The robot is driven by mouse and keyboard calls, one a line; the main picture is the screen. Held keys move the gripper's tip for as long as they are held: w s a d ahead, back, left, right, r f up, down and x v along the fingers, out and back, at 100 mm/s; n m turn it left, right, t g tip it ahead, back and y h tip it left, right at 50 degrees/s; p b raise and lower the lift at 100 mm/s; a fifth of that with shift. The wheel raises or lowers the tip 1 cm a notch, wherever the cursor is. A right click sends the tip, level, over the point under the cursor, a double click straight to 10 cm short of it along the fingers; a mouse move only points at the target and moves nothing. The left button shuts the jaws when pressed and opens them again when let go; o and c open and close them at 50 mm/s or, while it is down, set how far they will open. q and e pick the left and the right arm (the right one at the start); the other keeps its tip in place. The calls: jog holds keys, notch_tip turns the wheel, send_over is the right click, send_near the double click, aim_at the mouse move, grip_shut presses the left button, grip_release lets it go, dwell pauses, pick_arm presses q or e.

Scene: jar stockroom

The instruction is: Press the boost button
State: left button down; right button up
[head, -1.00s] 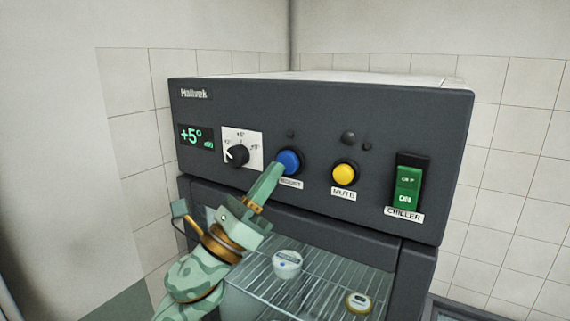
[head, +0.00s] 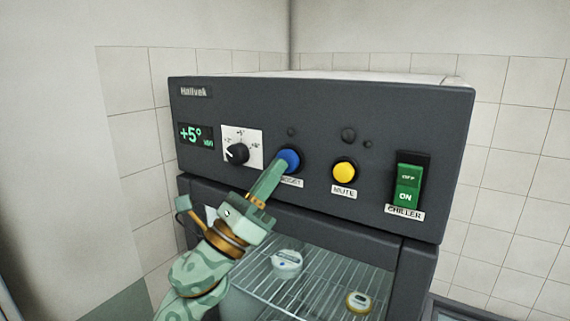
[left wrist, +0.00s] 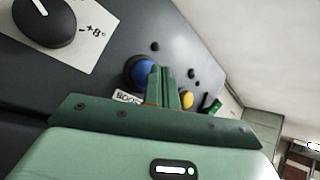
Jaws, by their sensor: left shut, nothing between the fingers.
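The blue boost button (head: 288,160) sits on the dark front panel of the chiller (head: 320,125), above its BOOST label. It also shows in the left wrist view (left wrist: 141,72). My left gripper (head: 276,170) is shut and empty. Its fingertips are at the lower left edge of the button in the head view and overlap the button's right side in the left wrist view. I cannot tell whether they touch it. The small lamp (head: 290,132) above the button looks dark. My right gripper is not in view.
Jars (head: 286,263) stand on a wire shelf behind the glass below.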

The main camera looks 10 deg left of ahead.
pick_arm(q)
jog(key=shift+w+d, duration=0.2)
jog(key=shift+w, duration=0.25)
dwell(0.8)
dwell(0.3)
jog(key=shift+s+a, duration=0.3)
jog(key=shift+s, duration=0.55)
jog(key=s, duration=0.1)
jog(key=s+a, duration=0.1)
jog(key=s, duration=0.1)
jog(key=s+p, duration=0.1)
jog(key=shift+s+a, duration=0.3)
jog(key=shift+a, duration=0.05)
